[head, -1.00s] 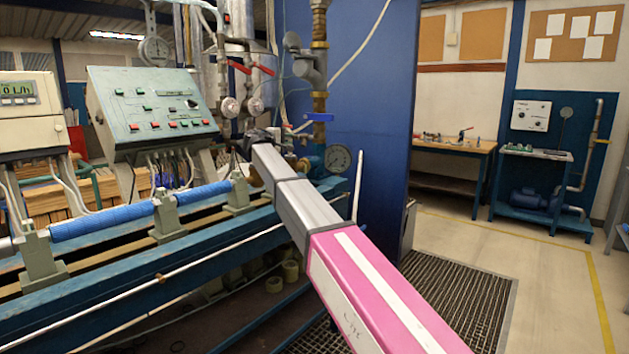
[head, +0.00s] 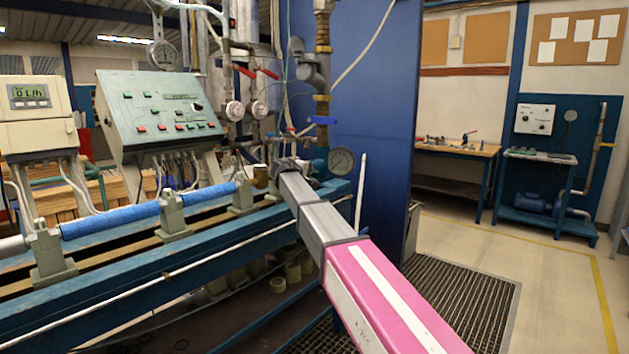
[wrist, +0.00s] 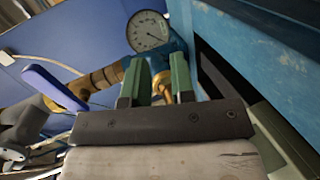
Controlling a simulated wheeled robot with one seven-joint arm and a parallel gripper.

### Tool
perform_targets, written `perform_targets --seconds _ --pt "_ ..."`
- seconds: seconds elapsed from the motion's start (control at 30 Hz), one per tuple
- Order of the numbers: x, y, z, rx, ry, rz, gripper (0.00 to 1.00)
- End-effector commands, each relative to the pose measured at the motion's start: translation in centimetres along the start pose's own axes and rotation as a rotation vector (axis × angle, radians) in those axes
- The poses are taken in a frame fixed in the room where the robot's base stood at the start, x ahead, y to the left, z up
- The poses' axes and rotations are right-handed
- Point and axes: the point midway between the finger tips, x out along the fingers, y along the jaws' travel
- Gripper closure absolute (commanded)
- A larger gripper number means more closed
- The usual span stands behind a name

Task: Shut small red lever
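Two red levers, one on the left (head: 243,70) and one on the right (head: 267,73), stand on the upright pipes behind the bench in the head view. I cannot tell which is the small one. Neither shows in the wrist view. My gripper (head: 283,163) is below them, near the bench's far end and left of the pressure gauge (head: 342,160). In the wrist view my gripper (wrist: 160,80) has two green fingers standing apart. A brass fitting (wrist: 163,88) shows in the gap, and I cannot tell whether it lies between or behind the fingers.
A blue valve handle (head: 322,120) sits on the brass pipe; a blue handle also shows in the wrist view (wrist: 54,87). The blue bench (head: 200,245) with a blue tube and a sloped control panel (head: 160,112) fills the left. Open floor (head: 520,235) lies right.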

Motion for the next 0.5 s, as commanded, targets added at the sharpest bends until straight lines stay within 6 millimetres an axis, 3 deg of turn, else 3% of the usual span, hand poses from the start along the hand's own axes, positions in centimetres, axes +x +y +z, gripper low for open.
perform_targets --seconds 0.2,0.5 --pt "0.55 -1.08 0.96 0.008 -0.006 -0.024 0.77" --pt "0.63 -1.19 1.03 0.008 -0.007 -0.027 0.77"
